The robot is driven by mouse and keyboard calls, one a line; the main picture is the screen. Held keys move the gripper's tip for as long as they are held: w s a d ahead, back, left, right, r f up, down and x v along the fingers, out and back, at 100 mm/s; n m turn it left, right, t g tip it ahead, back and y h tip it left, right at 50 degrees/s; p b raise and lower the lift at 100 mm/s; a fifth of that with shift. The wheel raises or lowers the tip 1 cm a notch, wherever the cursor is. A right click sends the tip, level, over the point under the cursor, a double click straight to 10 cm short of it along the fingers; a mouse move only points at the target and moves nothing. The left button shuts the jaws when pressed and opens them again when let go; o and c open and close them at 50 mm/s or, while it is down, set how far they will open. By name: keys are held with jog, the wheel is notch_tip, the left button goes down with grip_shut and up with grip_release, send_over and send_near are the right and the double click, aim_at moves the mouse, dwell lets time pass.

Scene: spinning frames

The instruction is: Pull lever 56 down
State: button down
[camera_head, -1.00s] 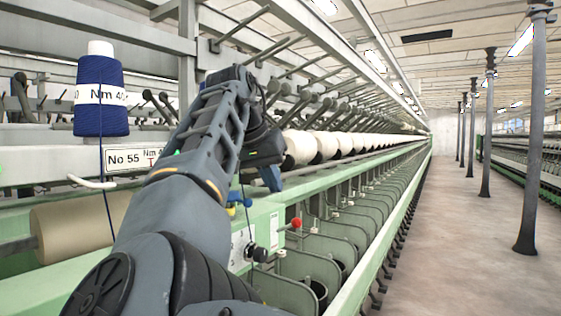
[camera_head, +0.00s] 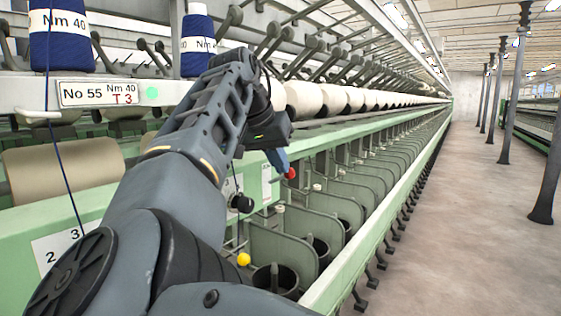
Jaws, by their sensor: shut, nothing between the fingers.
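My gripper (camera_head: 277,160) is at the end of my dark grey arm, in front of the green spinning frame. Its blue fingertips look closed and point down, with nothing seen between them. A red ball knob (camera_head: 290,173) is close beside and just below the fingertips; I cannot tell whether they touch. A black knob (camera_head: 241,203) is lower left and a yellow ball knob (camera_head: 243,259) lower still. No label reading 56 shows, so I cannot tell which knob belongs to lever 56. My arm hides part of the panel.
A sign reading "No 55" (camera_head: 98,92) is on the frame at left, below blue yarn cones (camera_head: 58,38). A row of white bobbins (camera_head: 305,98) and green dividers (camera_head: 290,238) runs into the distance. The aisle floor (camera_head: 450,230) at right is clear up to the grey columns.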

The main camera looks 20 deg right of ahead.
jog(key=shift+f, duration=0.15)
notch_tip(320, 180, down, 6)
jog(key=s+d+m+t+y+b, duration=0.2)
jog(key=t+y+b, duration=0.2)
jog(key=b, duration=0.6)
jog(key=t, duration=0.2)
jog(key=shift+s+r+m+t+b, duration=0.25)
jog(key=shift+s+m+t+b, duration=0.05)
jog(key=shift+s+m, duration=0.1)
jog(key=shift+w+r, duration=0.1)
jog(key=shift+r+p, duration=0.7)
jog(key=shift+p, duration=0.1)
